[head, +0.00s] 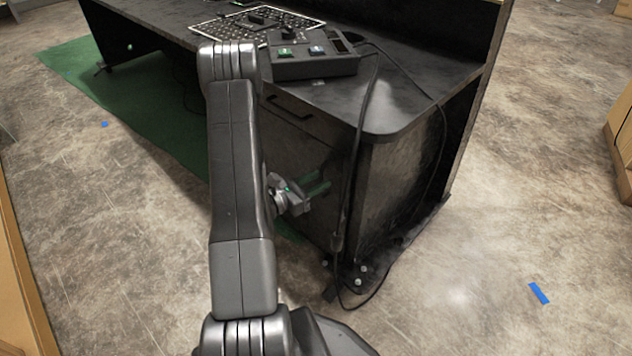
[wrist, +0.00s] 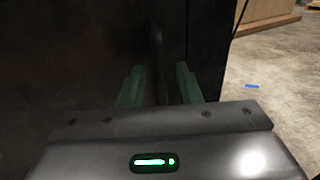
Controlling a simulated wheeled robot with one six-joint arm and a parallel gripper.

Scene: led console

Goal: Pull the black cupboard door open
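The black cupboard door (head: 318,222) is the front panel below a drawer at the near end of the black desk. It looks closed and fills the left and middle of the wrist view (wrist: 60,60). My gripper (head: 322,182) is in front of this door with its green fingers pointing at it. In the wrist view the fingers (wrist: 158,84) are spread apart. A dark upright bar, seemingly the door handle (wrist: 157,45), shows between and beyond them. The picture is too dark to tell whether the fingers reach around it. My arm hides part of the desk front.
A drawer with a bar handle (head: 290,107) is above the door. A grey control box (head: 315,66) stands on the desk top (head: 400,105). Black cables (head: 352,190) hang down the desk's near corner. The floor right of the desk is clear around a blue tape mark (head: 539,293).

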